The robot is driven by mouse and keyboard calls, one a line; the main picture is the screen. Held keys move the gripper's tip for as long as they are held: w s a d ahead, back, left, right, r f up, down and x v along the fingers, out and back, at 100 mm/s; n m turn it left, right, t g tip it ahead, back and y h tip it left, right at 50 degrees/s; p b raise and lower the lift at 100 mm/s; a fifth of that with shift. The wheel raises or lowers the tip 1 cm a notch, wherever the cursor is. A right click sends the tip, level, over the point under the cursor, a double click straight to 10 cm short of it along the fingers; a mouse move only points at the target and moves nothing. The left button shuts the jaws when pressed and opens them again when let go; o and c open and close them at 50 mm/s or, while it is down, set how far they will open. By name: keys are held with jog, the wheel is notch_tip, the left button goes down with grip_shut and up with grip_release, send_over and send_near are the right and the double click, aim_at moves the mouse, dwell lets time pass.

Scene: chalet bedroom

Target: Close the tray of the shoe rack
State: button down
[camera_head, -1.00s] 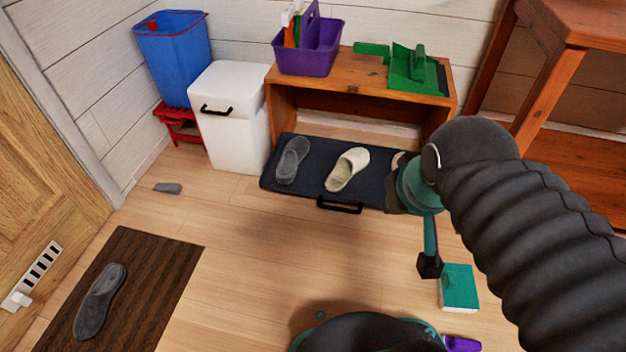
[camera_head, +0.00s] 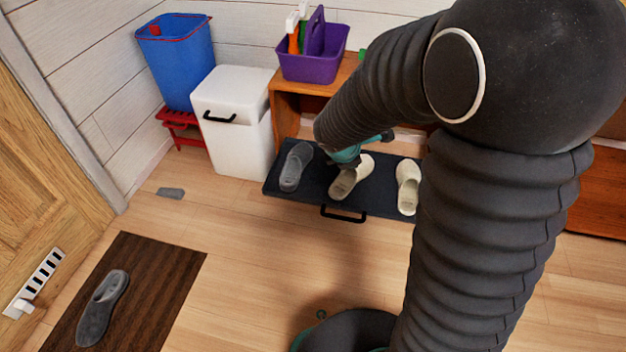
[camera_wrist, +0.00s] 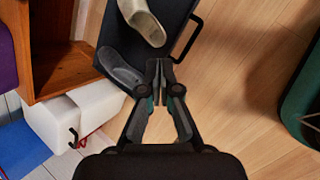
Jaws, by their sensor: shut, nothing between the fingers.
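The shoe rack (camera_head: 285,110) is an orange-brown wooden box against the back wall, partly hidden by my arm. Its dark tray (camera_head: 385,197) is pulled out at the front, with a black handle (camera_head: 343,214) on the front edge. On the tray are a grey slipper (camera_head: 296,167) and two cream slippers (camera_head: 352,177) (camera_head: 408,187). In the wrist view my gripper (camera_wrist: 158,64) is shut and empty, over the tray area between the grey slipper (camera_wrist: 122,72) and the handle (camera_wrist: 187,38). In the head view my arm hides the fingers. I cannot tell whether they touch the tray.
A white bin (camera_head: 233,120) stands left of the rack, with a blue bin (camera_head: 177,60) on a red stool (camera_head: 178,128) behind it. A purple caddy (camera_head: 312,65) sits on the rack. Another grey slipper (camera_head: 103,307) lies on a brown mat (camera_head: 150,270). The floor before the tray is clear.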

jog(key=w+a+f+n+y, duration=0.1)
jog(key=a+f+n, duration=0.25)
jog(key=f, duration=0.25)
jog(key=w+a+f+n+g, duration=0.1)
jog(key=a+f+n, duration=0.2)
jog(key=f+n, duration=0.3)
jog(key=w+a+f+n+y, duration=0.1)
jog(key=a+f+n, duration=0.25)
jog(key=f, duration=0.35)
jog(key=w+d+r+b+x, duration=0.1)
jog(key=w+b+x, duration=0.1)
jog(key=x, duration=0.9)
jog(key=shift+w+f, duration=0.3)
jog(key=shift+w, duration=0.1)
